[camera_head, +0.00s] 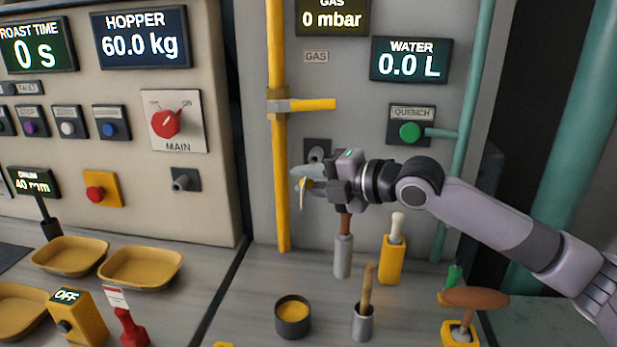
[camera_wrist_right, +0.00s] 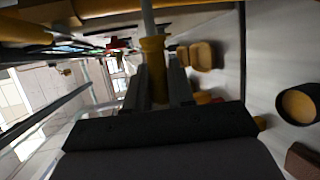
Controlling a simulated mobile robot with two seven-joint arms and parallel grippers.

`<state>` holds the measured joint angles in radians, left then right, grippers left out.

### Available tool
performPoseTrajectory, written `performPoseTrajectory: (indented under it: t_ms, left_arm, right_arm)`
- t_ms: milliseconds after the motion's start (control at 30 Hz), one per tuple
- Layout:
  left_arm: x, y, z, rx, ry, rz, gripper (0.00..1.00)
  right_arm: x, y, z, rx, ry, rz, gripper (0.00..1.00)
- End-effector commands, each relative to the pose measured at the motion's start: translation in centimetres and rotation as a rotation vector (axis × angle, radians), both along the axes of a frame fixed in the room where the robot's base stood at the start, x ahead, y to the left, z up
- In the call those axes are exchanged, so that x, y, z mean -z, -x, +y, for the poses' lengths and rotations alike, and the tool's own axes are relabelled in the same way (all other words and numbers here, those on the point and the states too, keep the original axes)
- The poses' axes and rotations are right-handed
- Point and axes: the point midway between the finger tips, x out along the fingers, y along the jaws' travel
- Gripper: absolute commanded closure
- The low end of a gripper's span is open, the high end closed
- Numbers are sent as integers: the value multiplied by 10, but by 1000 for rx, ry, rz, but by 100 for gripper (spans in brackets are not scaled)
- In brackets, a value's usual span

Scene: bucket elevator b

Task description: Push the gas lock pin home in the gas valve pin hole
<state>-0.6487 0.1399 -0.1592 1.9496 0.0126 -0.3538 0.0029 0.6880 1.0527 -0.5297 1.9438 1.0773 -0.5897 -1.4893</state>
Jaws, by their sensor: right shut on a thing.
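My right gripper (camera_head: 308,186) is shut on the gas lock pin (camera_head: 304,184), in front of the panel and just right of the yellow gas pipe (camera_head: 281,190). In the right wrist view the pin's yellow grip (camera_wrist_right: 154,68) sits between the dark fingers, and a grey shaft runs up out of frame. The gas valve has a yellow lever (camera_head: 313,104) pointing right, above the gripper. A dark bracket with a round grey fitting (camera_head: 317,152) is partly hidden behind the gripper. I cannot make out the pin hole or whether the pin touches it. My left gripper is not in view.
Below my right gripper stand a grey holder (camera_head: 343,256), a yellow holder with a white-topped tool (camera_head: 391,260) and a cup with a wooden handle (camera_head: 362,322). A dark tub (camera_head: 293,317) is at the front. Yellow trays (camera_head: 141,268) lie left. A teal pipe (camera_head: 470,130) runs right.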

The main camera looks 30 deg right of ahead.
Motion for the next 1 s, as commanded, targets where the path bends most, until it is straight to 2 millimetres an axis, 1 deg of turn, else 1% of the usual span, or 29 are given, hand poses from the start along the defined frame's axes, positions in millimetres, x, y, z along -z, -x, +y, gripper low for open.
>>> performPoseTrajectory:
  t_ms: [767,1000]
  left_arm:
    - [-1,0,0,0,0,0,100]
    - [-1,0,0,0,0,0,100]
  right_arm:
    - [0,0,0,1,0,-1,100]
    - [0,-5,-3,1,0,1,100]
